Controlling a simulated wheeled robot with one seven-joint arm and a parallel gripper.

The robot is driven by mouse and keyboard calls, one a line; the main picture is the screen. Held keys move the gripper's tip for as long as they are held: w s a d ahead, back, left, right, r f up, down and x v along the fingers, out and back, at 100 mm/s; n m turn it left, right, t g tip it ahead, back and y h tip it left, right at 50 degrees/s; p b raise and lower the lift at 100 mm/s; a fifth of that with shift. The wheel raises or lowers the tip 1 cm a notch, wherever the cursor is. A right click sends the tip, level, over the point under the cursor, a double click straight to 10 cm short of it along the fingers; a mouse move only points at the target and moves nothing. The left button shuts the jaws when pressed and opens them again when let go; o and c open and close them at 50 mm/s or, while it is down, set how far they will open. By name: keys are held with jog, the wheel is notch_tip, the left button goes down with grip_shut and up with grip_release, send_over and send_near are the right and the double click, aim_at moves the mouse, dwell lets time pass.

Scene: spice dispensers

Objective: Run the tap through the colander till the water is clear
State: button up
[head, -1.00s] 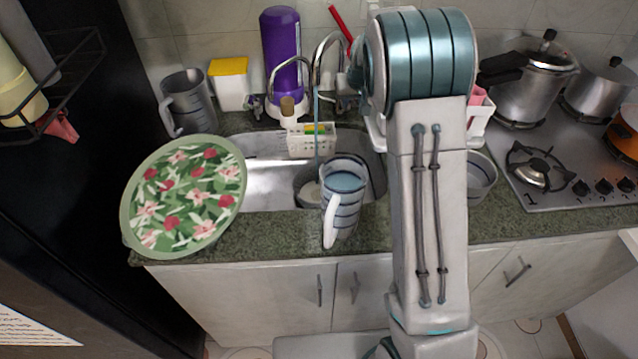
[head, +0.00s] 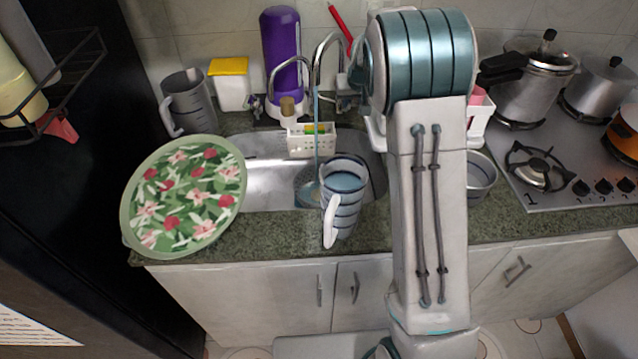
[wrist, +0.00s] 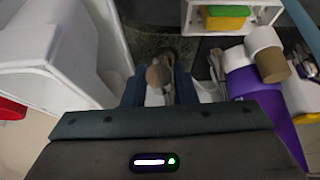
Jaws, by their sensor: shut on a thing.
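The tap (head: 322,62) is a curved metal spout behind the sink (head: 262,180). A thin bluish stream (head: 317,140) falls from it into the basin. A small round object (head: 307,194) lies under the stream, partly behind the mug; I cannot tell whether it is a colander. In the head view my arm mostly hides my gripper. In the wrist view my gripper (wrist: 158,92) is shut on a small brownish-grey knobbed part (wrist: 158,75), which looks like the tap handle. The water's clarity cannot be judged.
A striped mug (head: 343,205) with bluish contents stands at the sink's front edge. A floral plate (head: 185,195) lies left. A sponge basket (head: 311,143), purple bottle (head: 281,50) and grey jug (head: 188,102) stand behind. A bowl (head: 482,178) and stove (head: 570,165) are right.

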jog(key=shift+f, duration=0.1)
jog(key=shift+s+f+b, duration=0.25)
jog(key=shift+f+b, duration=0.25)
jog(key=shift+b, duration=0.05)
jog(key=shift+s+f+b, duration=0.25)
jog(key=shift+f+b, duration=0.2)
jog(key=shift+b, duration=0.1)
jog(key=shift+f+b, duration=0.2)
jog(key=shift+b, duration=0.15)
jog(key=shift+s, duration=0.1)
jog(key=o, duration=0.9)
jog(key=shift+r, duration=0.1)
